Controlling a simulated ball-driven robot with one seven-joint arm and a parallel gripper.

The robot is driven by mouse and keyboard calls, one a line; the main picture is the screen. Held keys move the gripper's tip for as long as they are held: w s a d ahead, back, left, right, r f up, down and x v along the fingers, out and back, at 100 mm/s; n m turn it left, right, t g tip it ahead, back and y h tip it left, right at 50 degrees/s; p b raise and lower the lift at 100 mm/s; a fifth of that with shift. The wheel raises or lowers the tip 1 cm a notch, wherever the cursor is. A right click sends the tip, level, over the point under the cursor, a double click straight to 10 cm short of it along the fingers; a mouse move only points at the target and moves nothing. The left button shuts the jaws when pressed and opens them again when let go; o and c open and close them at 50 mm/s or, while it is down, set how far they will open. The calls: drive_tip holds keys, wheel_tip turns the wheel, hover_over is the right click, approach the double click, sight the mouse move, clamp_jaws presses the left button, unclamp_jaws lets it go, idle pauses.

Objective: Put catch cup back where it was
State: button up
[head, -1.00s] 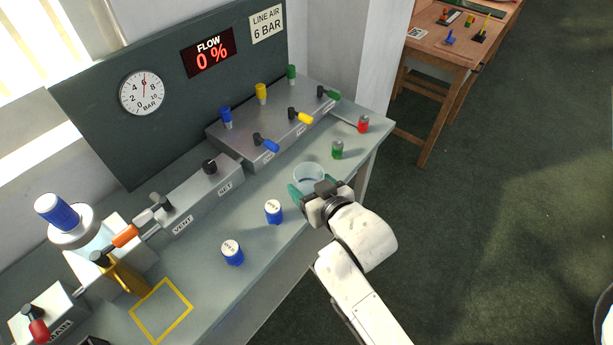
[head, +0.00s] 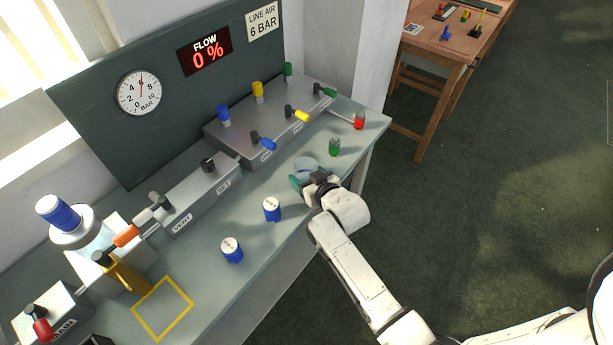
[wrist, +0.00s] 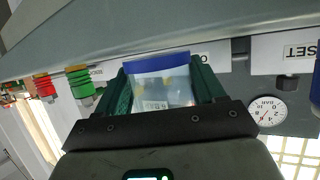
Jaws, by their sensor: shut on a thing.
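The catch cup (head: 305,163) is a small clear cup on the bench's right part, in front of the valve block; its lower part is hidden by my gripper. My gripper (head: 308,181) is shut on it, coming from the front edge. In the wrist view the clear cup (wrist: 161,88), with a blue band and a small label, sits between the green fingers of my gripper (wrist: 165,92). I cannot tell whether the cup touches the bench. A yellow square outline (head: 149,324) is marked on the bench at lower left, and is empty.
The valve block (head: 270,120) and SET/VENT unit (head: 200,195) line the back. The yellow bracket stands near the square.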

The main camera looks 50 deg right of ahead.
drive_tip(key=shift+f, duration=0.25)
drive_tip(key=shift+f, duration=0.15)
drive_tip(key=o, duration=1.2)
drive_tip(key=shift+c, duration=0.2)
drive_tip(key=shift+r, duration=0.3)
drive_tip(key=b+v, duration=0.1)
drive_tip(key=v, duration=1.1)
drive_tip(key=s+a+f+n+g+y, duration=0.1)
drive_tip(key=s+a+f+g+y, duration=0.1)
drive_tip(key=s+a+g, duration=0.3)
drive_tip(key=s+a+f+n+g+y, duration=0.1)
drive_tip(key=s+a+n+g+y, duration=0.1)
drive_tip(key=s+a+g, duration=0.4)
drive_tip(key=s, duration=0.5)
drive_tip(key=shift+f+n+g+y, duration=0.3)
drive_tip(key=shift+f, duration=0.05)
